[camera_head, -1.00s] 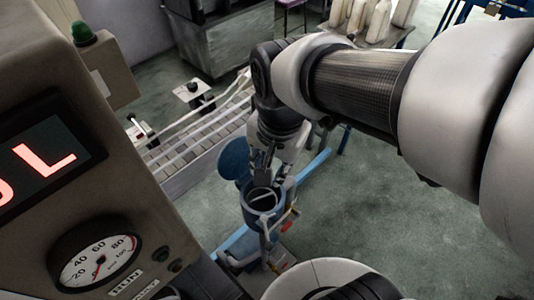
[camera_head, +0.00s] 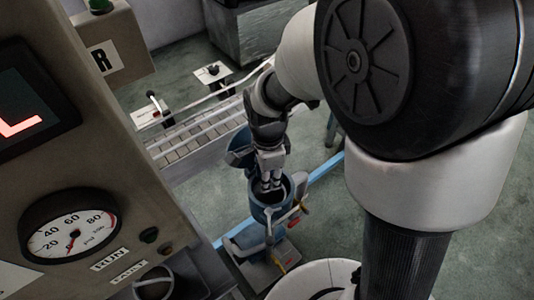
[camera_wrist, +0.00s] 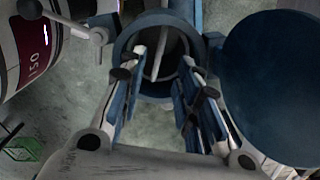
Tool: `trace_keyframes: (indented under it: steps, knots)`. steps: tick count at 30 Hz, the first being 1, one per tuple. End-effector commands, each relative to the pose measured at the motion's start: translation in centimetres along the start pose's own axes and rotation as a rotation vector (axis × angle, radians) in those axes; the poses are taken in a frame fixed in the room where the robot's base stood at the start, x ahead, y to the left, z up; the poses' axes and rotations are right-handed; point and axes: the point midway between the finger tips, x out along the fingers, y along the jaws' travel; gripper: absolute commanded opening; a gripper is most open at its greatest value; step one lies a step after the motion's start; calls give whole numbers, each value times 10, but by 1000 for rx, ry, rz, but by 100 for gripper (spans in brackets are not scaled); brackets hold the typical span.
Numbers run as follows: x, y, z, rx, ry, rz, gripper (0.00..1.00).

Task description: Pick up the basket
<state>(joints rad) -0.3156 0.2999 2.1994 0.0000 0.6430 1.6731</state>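A blue cylindrical vessel (camera_head: 266,215) stands open below my arm in the head view. It also shows in the wrist view (camera_wrist: 118,50), where a thin pale bar (camera_wrist: 157,58), which looks like the basket's handle, crosses its dark opening. The basket's body is hidden in the dark. My gripper (camera_head: 271,186) points down at the vessel's mouth. In the wrist view my gripper (camera_wrist: 163,80) is open, with one finger on each side of the bar and a clear gap between them. I cannot tell how deep the fingertips are.
A blue round lid (camera_wrist: 272,88) stands open beside the vessel. A red-tipped lever (camera_head: 298,207) sticks out at its right. A control panel with a gauge (camera_head: 70,228) fills the left. A conveyor (camera_head: 190,140) lies behind. Another round opening with a bar (camera_head: 153,286) shows low left.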

Motion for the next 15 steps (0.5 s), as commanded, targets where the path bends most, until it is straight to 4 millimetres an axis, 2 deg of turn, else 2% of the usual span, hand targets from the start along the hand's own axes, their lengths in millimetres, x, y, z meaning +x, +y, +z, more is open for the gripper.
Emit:
trace_keyframes:
  steps: [1,3,10,15]
  knots:
    - [10,0,0,0,0,2,30]
    - [16,0,0,0,0,1,30]
    - [27,0,-1,0,0,0,30]
    - [52,3,-4,0,0,2,30]
